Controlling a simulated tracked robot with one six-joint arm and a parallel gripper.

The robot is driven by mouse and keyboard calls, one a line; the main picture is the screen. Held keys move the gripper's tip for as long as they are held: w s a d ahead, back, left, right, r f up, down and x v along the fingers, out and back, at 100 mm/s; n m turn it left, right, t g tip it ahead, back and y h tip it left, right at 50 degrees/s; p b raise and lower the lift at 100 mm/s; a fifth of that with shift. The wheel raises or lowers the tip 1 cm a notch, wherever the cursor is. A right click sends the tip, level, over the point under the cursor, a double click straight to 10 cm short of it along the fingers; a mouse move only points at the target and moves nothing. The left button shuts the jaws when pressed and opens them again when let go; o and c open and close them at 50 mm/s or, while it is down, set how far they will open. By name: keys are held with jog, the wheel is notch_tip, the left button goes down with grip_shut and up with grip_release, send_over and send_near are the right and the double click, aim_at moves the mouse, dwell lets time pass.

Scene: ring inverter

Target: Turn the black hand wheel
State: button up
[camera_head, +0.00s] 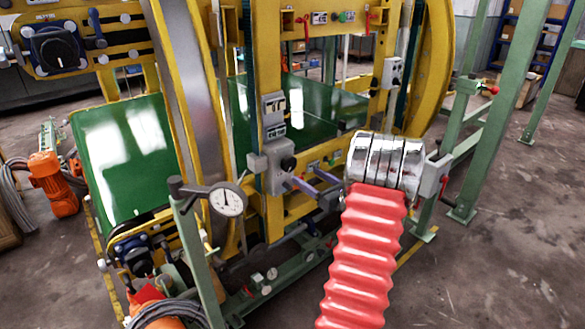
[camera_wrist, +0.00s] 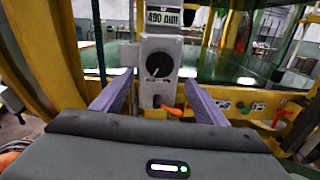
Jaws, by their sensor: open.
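A round black knob (camera_wrist: 159,65) with a pale pointer line sits on the front of a grey box (camera_wrist: 158,88), mounted on a yellow post. The same black knob (camera_head: 288,163) shows in the head view, just left of my gripper. My gripper (camera_wrist: 158,82) is open and empty, its two purple fingers on either side of the box front, slightly below the knob. In the head view my gripper (camera_head: 303,174) is close to the box; I cannot tell if it touches. A larger black rotary wheel (camera_head: 54,48) sits on the yellow frame at upper left.
A small orange lever (camera_wrist: 172,110) hangs below the knob between my fingers. A dial gauge (camera_head: 227,200) on a green post stands at left front. Yellow ring frames (camera_head: 433,60) and green beams (camera_head: 500,110) surround the arm. Floor at lower right is clear.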

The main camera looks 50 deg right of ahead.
aim_at(291, 166)
jog(key=x, duration=0.9)
jog(key=shift+c, duration=0.3)
jog(key=c, duration=1)
jog(key=shift+m, duration=0.4)
